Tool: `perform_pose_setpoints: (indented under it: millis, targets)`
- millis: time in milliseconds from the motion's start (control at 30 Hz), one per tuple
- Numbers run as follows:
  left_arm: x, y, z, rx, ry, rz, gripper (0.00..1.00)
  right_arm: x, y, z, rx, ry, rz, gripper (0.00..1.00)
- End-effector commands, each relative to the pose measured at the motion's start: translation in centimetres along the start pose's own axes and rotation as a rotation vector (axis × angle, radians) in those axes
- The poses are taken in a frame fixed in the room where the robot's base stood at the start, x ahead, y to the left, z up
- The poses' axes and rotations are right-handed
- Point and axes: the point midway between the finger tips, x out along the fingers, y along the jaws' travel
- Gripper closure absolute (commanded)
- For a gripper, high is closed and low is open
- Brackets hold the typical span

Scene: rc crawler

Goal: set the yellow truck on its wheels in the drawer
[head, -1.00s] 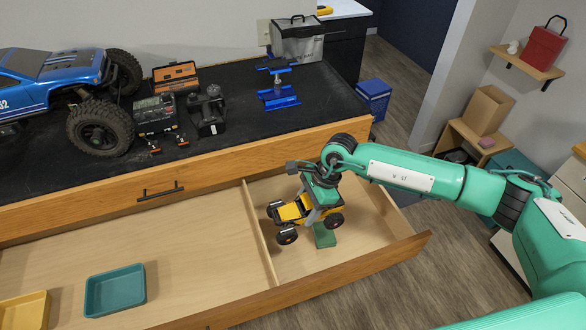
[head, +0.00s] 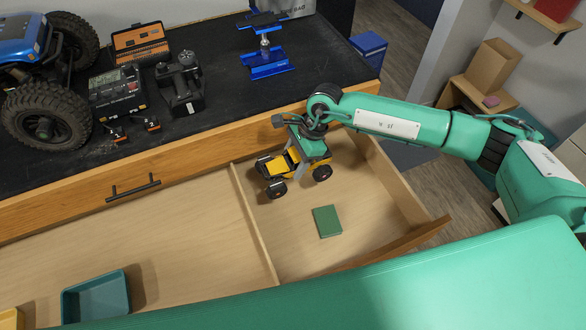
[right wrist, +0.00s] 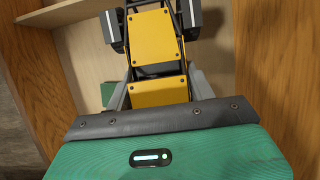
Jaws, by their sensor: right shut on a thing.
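My right gripper (head: 300,154) comes from above and is shut on the truck. In the right wrist view the yellow body (right wrist: 157,40) lies between the grey fingers of my right gripper (right wrist: 160,92), with dark wheels at the far end. The lower wheels are hidden there. My left gripper is not in view.
A flat green block (head: 327,221) lies on the compartment floor, apart from the truck. A wooden divider (head: 254,222) stands left of the truck. A teal tray (head: 96,298) lies in the left compartment. The black worktop (head: 215,110) above holds a blue crawler (head: 18,45) and tools.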

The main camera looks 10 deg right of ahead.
Motion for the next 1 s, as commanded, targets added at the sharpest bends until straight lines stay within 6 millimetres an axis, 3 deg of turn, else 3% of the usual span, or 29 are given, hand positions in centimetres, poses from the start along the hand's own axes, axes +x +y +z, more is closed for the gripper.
perform_pose_setpoints:
  millis: [33, 300, 667, 1000]
  targets:
    - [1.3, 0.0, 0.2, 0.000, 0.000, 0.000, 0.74, 1.1, 0.0, -0.5, 0.000, -0.001, -0.001, 0.81]
    - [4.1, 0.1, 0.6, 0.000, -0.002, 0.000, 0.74, 3.8, -0.1, -1.6, 0.000, -0.001, -0.002, 0.81]
    - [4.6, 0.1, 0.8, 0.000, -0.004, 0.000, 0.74, 4.7, -0.1, -1.9, 0.001, -0.001, -0.001, 0.81]
    - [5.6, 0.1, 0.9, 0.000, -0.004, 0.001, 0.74, 7.2, 0.0, -3.0, 0.000, 0.000, 0.000, 0.81]
